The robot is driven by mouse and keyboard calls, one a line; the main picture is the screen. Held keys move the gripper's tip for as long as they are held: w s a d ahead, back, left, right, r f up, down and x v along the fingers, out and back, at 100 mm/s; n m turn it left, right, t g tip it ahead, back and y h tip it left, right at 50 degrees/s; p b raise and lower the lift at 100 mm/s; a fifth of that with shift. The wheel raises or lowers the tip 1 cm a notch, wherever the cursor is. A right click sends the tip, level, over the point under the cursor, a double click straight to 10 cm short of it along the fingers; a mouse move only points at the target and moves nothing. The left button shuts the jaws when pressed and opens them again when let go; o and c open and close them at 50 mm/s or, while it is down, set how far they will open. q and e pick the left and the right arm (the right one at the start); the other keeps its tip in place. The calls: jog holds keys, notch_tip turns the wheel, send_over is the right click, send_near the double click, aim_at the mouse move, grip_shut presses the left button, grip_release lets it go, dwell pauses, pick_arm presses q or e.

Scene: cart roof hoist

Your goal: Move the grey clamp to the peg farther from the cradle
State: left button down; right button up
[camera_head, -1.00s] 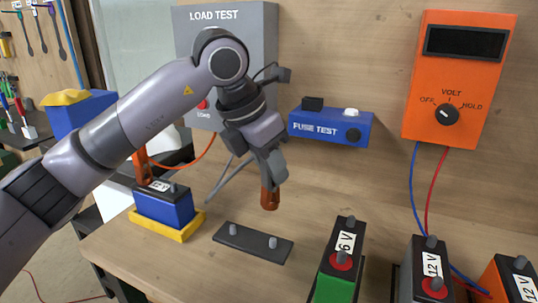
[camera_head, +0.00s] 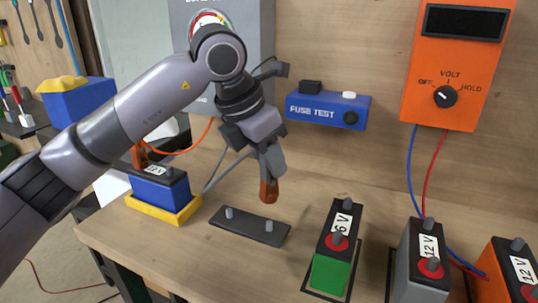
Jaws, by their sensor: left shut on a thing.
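My left gripper (camera_head: 268,150) is shut on the grey clamp (camera_head: 272,162), whose copper-brown jaws (camera_head: 268,191) point down. A grey cable runs to it from the left. The clamp hangs in the air, apart from the dark peg plate (camera_head: 249,231). In the picture it is above the right peg (camera_head: 269,226), farther from the cradle; the left peg (camera_head: 229,212) is nearer. Both pegs look bare. The yellow cradle (camera_head: 160,212) holds a blue 12 V battery (camera_head: 160,192), with an orange clamp (camera_head: 139,157) at its far left. My right gripper is out of view.
A green 6 V battery (camera_head: 331,272), a grey 12 V battery (camera_head: 420,290) and an orange one (camera_head: 495,268) stand to the right. The fuse tester (camera_head: 330,118), load tester (camera_head: 260,50) and orange voltmeter (camera_head: 455,75) are on the back panel.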

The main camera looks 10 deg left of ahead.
aim_at(266, 189)
pick_arm(q)
jog(key=shift+f+b, duration=1.3)
jog(key=shift+f, duration=0.85)
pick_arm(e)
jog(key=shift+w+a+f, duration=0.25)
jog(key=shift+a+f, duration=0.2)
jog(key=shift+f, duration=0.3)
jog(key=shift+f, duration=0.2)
pick_arm(q)
jog(key=shift+f+b, duration=0.45)
jog(key=shift+b, duration=0.15)
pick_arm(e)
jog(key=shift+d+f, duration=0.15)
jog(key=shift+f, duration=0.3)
pick_arm(q)
jog(key=shift+f+b, duration=0.95)
jog(key=shift+f, duration=0.3)
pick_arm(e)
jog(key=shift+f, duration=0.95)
pick_arm(q)
jog(key=c, duration=0.8)
grip_release()
jog(key=shift+r, duration=0.1)
